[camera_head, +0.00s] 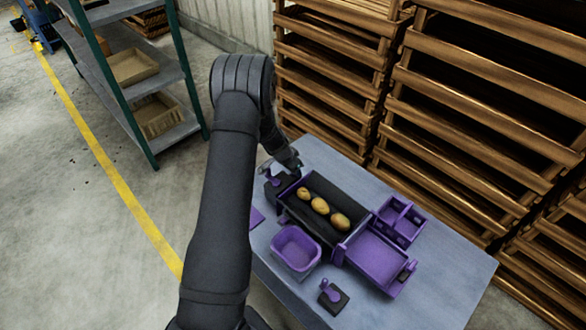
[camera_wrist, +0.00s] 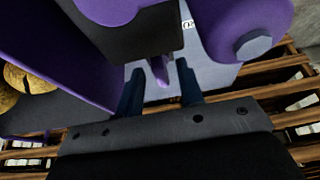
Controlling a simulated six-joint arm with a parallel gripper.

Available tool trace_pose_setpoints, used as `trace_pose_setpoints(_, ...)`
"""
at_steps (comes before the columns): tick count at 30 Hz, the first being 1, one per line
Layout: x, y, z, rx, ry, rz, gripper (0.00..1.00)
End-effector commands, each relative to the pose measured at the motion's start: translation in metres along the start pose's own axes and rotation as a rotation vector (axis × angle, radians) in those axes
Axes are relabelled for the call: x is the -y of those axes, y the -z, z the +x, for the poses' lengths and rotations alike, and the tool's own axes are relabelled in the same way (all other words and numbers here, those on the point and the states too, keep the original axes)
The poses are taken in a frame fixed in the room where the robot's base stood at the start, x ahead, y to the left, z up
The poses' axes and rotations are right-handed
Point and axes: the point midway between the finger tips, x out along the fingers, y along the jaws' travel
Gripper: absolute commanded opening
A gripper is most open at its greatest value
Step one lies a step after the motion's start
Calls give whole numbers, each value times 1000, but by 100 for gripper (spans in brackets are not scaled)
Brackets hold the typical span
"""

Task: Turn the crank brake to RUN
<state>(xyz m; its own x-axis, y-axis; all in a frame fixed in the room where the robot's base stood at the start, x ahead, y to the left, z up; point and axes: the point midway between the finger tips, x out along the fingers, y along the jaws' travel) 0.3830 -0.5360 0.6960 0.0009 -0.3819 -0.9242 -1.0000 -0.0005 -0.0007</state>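My gripper (camera_head: 288,163) is at the far left corner of the purple grader, beside a dark block with a purple lever (camera_head: 273,179). In the wrist view its two dark fingers (camera_wrist: 160,88) are apart. A narrow purple tip (camera_wrist: 160,70) shows between them, beneath a black block (camera_wrist: 150,35); I see no contact. I take this purple part for the crank brake. A white label with dark letters (camera_wrist: 187,23), partly hidden, shows beside the block. A large purple round part with a grey hex bolt (camera_wrist: 253,45) is to the right.
Several potatoes, including one (camera_head: 320,205), lie on the black belt (camera_head: 335,190). A purple bin (camera_head: 296,250), purple tray (camera_head: 375,262) and divided box (camera_head: 402,218) stand nearby. Another purple lever on a dark base (camera_head: 331,294) is at the table's front. Wooden crates (camera_head: 480,120) stand behind.

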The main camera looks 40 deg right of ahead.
Motion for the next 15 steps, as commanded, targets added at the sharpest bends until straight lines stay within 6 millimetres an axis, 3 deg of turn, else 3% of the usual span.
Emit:
trace_pose_setpoints(5, 0, 0, 0, 0, 0, 0, 35)
trace_pose_setpoints(10, 0, 0, 0, 0, 0, 0, 3)
trace_pose_setpoints(15, 0, 0, 0, 0, 0, -1, 0)
